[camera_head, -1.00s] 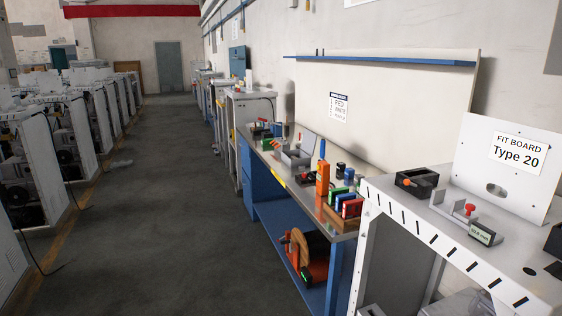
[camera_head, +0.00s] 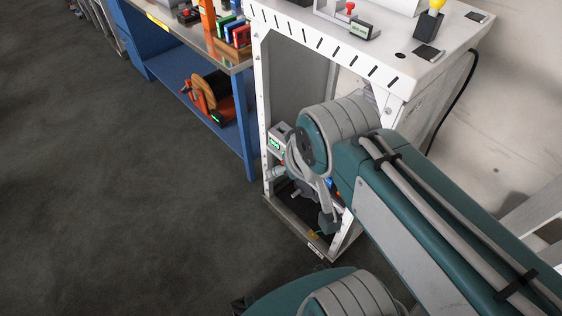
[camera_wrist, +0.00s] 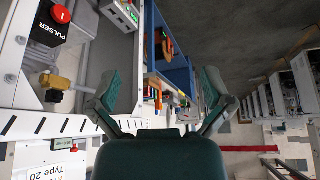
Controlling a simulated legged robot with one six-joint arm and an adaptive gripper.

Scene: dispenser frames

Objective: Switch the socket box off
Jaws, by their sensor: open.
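No label in view reads "socket box", so I cannot tell for sure which thing it is. A pale box with a green display (camera_head: 278,140) sits inside the white frame, left of my arm; a similar box (camera_wrist: 122,14) shows at the top of the wrist view. A dark box marked PULSER with a red button (camera_wrist: 50,20) is at the upper left there. My gripper (camera_wrist: 161,74) is open and empty, with its two teal fingers spread wide. In the head view my arm hides much of the frame's inside and part of the gripper.
The white frame (camera_head: 257,120) encloses the lower space on several sides. A blue bench (camera_head: 180,82) stands left of it, with an orange reel-like device (camera_head: 207,100) on its lower shelf. A yellow-topped plunger (camera_head: 430,22) stands on the frame's top. Floor at left is clear.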

